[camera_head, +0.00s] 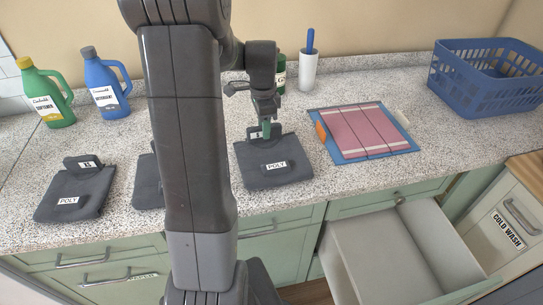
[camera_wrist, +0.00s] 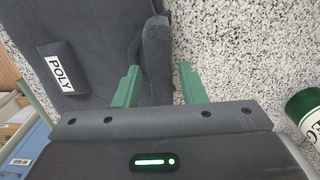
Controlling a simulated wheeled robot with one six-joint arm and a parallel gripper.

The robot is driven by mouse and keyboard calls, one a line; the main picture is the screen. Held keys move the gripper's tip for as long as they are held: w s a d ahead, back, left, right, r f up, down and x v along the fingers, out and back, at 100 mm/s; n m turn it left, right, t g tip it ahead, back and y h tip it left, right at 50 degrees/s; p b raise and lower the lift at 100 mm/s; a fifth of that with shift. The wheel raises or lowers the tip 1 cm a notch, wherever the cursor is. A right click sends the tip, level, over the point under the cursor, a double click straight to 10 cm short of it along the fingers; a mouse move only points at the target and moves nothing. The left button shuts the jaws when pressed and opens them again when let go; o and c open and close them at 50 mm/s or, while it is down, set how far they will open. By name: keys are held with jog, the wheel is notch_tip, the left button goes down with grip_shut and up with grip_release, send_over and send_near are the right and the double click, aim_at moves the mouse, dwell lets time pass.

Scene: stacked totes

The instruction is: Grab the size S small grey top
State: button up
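Folded dark grey tops lie on the speckled counter. One (camera_head: 275,173) carries a POLY label and is under my gripper; its size tag is mostly hidden. Another (camera_head: 75,190) lies at the far left, with a POLY label and a raised size tag too small to read surely. A third (camera_head: 149,181) is mostly hidden behind my arm. My gripper (camera_head: 265,125) points down at the back edge of the right top. In the wrist view its green fingers (camera_wrist: 160,85) are apart, with the top's raised grey tab (camera_wrist: 156,55) between them, nearer the left finger.
Green (camera_head: 48,95) and blue (camera_head: 105,88) bottles stand back left. A white holder (camera_head: 308,72) with a blue handle stands behind. A pink folded item lies on a blue board (camera_head: 398,148); a blue basket (camera_head: 485,90) stands back right. A drawer (camera_head: 385,255) is open below.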

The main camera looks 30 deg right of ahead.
grip_shut()
dwell(0.3)
